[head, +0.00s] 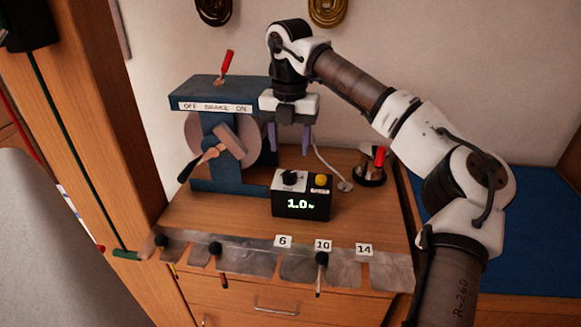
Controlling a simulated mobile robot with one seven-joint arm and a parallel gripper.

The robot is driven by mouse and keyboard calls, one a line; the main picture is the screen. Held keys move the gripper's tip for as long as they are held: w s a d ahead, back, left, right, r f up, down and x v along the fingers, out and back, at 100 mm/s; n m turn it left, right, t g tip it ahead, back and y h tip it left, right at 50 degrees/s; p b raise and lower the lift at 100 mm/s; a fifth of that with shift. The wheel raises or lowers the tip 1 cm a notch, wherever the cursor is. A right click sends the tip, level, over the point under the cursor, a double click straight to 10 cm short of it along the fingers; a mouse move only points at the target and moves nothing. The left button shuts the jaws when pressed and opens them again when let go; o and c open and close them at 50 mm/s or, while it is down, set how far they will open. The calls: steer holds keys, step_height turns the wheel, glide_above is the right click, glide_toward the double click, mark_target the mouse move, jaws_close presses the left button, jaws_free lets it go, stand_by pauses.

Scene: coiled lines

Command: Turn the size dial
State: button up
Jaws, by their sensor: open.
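A small black box with a grey top (301,206) stands on the wooden bench and shows "1.0" in green digits. A black dial knob (290,178) sits on the left of its top, beside a yellow button (321,180). My gripper (289,146) points down above and slightly behind the box, apart from the knob. Its two purple fingers are spread with nothing visible between them. Which way the knob's mark points is too small to tell.
A blue machine (213,95) labelled OFF BRAKE ON, with a red lever and a hand crank, stands left of my gripper. A metal strip (260,257) with slots, hanging tools and number tags 6, 10, 14 lines the front edge. A red-handled round item (370,166) stands right.

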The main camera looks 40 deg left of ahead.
mark_target(290, 173)
step_height(290, 173, down, 8)
steer(key=shift+r+p, duration=0.15)
steer(key=shift+p, duration=0.35)
steer(key=shift+c, duration=0.4)
steer(key=c, duration=0.9)
steer(key=shift+n, duration=0.4)
steer(key=n, duration=0.4)
steer(key=shift+r+n, duration=0.1)
steer(key=shift+n, duration=2.4)
